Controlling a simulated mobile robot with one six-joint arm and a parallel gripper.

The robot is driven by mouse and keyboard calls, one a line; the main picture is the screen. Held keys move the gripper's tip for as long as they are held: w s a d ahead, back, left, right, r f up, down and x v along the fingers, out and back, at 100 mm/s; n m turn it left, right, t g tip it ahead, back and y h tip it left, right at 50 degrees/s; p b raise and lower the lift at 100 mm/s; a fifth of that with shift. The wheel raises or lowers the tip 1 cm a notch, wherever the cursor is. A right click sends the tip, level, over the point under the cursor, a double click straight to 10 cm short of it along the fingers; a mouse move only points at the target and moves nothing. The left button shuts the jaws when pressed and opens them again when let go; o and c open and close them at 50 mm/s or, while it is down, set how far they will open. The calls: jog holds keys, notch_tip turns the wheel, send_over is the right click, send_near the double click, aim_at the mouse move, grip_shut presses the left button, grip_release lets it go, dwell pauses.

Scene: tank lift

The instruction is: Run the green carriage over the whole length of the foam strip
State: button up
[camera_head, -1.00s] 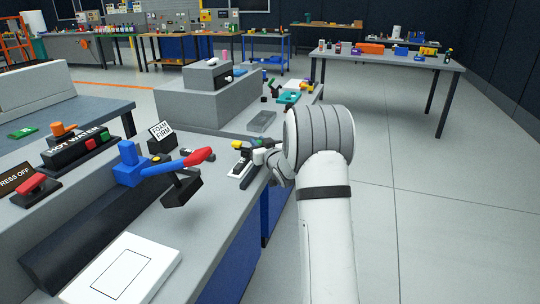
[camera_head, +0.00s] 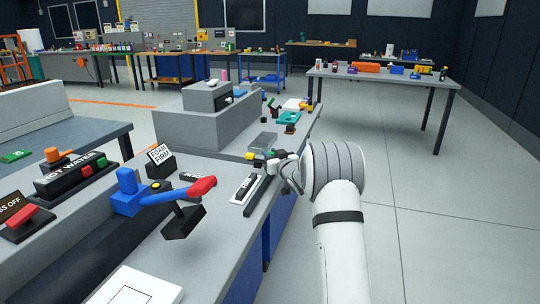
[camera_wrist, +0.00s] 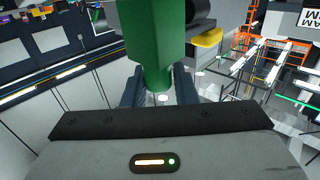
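My gripper (camera_head: 283,163) is over the right edge of the near bench. In the wrist view, its two dark fingers (camera_wrist: 160,88) are shut on a green post (camera_wrist: 152,45), which looks like part of the green carriage. A black part and a yellow tab (camera_wrist: 207,38) sit beside the post. In the head view, a dark piece with a yellow end (camera_head: 249,156) sticks out left of the gripper, above the bench. Below it lies a white plate with a dark strip (camera_head: 245,188); I cannot tell whether this is the foam strip.
A FOAM FIRM sign block (camera_head: 160,158), a blue lever with a red grip (camera_head: 202,188) and a HOT WATER box (camera_head: 72,178) stand on the bench. A grey stepped block (camera_head: 208,125) stands behind.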

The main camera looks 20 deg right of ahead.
jog(key=o, duration=0.3)
jog(key=shift+o, duration=0.2)
jog(key=s+d, duration=0.1)
jog(key=s, duration=0.6)
jog(key=shift+s+d, duration=0.25)
jog(key=shift+s, duration=0.1)
